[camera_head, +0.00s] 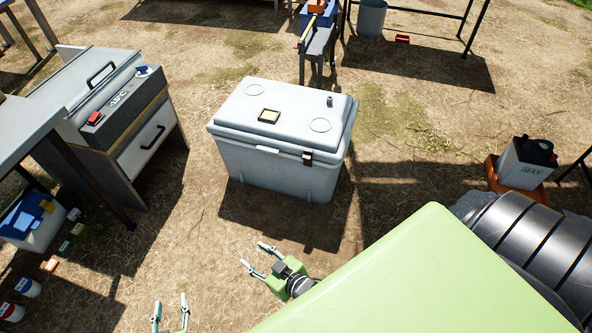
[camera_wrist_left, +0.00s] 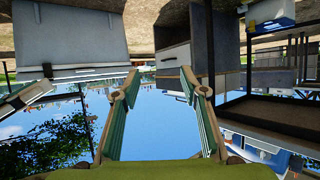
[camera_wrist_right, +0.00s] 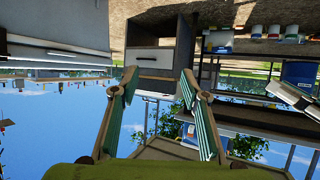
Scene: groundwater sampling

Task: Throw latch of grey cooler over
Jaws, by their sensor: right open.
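The grey cooler (camera_head: 270,178) stands on the ground in the middle of the head view, its lid down. A small dark latch (camera_head: 307,158) sits at the lid's front edge, right of centre; its exact position is too small to tell. My right gripper (camera_head: 256,256) is open and empty, in front of the cooler and apart from it. My left gripper (camera_head: 170,307) is at the bottom edge, farther from the cooler, open and empty. Both wrist views look upside down; fingers are spread in the left wrist view (camera_wrist_left: 157,84) and the right one (camera_wrist_right: 156,84).
A grey cabinet (camera_head: 115,110) with a drawer and red button stands left of the cooler. A table (camera_head: 25,125) is at the far left, with small containers below. Bare ground lies between my grippers and the cooler.

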